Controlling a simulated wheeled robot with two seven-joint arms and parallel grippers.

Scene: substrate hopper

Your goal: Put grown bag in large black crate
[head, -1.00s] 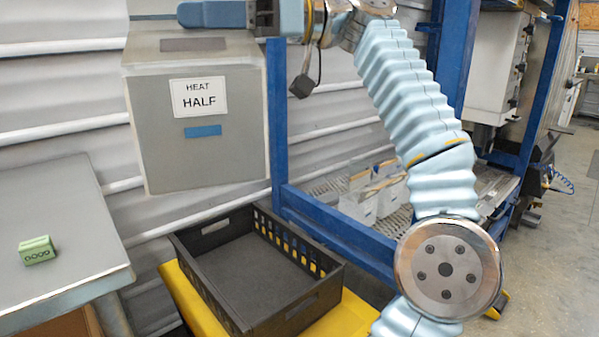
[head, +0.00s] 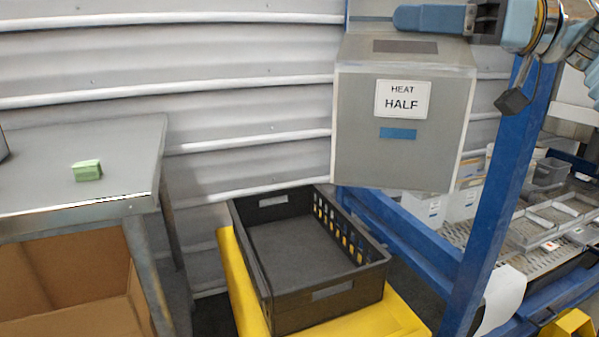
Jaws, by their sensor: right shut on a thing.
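The bag (head: 360,150) is a grey, box-shaped bag with a white label reading HEAT HALF and a small blue patch. My right gripper (head: 428,18) is shut on the top of the bag, which hangs upright in the air at the upper right of the head view. The large black crate (head: 333,291) stands below and to the left of the bag in the picture, with slotted sides. Its visible floor is bare; the bag is apart from it. My left gripper is not in view.
The crate rests on a yellow base (head: 240,290). A grey table (head: 50,160) at left carries a small green block (head: 87,171), with a cardboard box (head: 70,285) below. A blue frame (head: 497,190) stands at right, before shelves of trays. A corrugated wall is behind.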

